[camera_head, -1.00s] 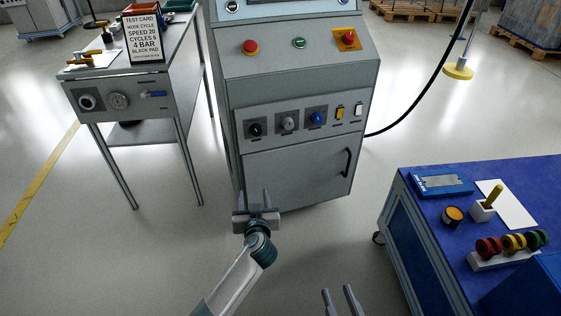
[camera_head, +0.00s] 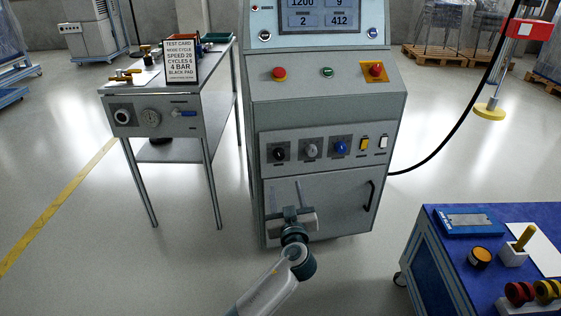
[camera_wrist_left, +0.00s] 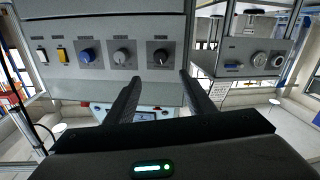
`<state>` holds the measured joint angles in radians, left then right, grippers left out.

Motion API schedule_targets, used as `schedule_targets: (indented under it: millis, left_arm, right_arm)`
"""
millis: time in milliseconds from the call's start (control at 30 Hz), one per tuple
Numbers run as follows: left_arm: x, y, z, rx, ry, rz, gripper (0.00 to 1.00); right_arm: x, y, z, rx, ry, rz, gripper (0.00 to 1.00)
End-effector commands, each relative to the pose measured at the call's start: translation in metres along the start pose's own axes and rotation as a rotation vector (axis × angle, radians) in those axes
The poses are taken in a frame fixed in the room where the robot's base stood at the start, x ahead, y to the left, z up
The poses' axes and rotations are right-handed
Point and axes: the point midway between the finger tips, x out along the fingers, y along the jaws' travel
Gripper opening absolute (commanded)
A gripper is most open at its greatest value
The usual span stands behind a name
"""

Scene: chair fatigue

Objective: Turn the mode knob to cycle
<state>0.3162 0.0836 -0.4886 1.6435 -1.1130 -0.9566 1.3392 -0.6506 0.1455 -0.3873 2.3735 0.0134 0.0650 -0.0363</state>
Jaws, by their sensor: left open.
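The grey machine's control strip holds a black knob (camera_head: 279,153), a grey knob (camera_head: 311,150) and a blue knob (camera_head: 341,147). Their labels are too small to read, so I cannot tell which is the mode knob. My left gripper (camera_head: 285,187) is open and empty, below the black and grey knobs in the head view. In the left wrist view, where the row runs reversed, the black knob (camera_wrist_left: 161,57) shows between and beyond my left fingertips (camera_wrist_left: 159,76), apparently untouched. The grey knob (camera_wrist_left: 121,58) and blue knob (camera_wrist_left: 87,56) are left of it. My right gripper is out of view.
A yellow switch (camera_head: 364,144) and white switch (camera_head: 383,142) sit beside the knobs. A door handle (camera_head: 370,196) sticks out below. A side table (camera_head: 185,99) with a test card (camera_head: 181,61) stands left. A blue bench (camera_head: 436,222) stands right. Floor between is clear.

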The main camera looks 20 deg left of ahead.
Motion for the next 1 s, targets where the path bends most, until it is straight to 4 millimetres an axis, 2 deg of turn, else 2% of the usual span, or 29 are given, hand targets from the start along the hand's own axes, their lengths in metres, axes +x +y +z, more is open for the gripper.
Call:
schedule_targets:
  millis: [267,700,800,1000]
  left_arm:
    - [0.042,-0.001,-0.001,0.003,0.003,-0.002,0.49]
    - [0.120,-0.001,0.000,0.003,0.002,-0.001,0.49]
    - [0.136,-0.001,-0.001,0.003,0.002,-0.003,0.49]
    - [0.154,0.000,0.000,0.002,0.001,-0.001,0.49]
  right_arm:
    - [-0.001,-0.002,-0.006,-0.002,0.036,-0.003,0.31]
    - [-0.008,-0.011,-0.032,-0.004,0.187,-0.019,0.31]
    - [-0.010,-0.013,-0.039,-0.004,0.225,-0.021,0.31]
    - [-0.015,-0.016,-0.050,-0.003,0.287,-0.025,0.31]
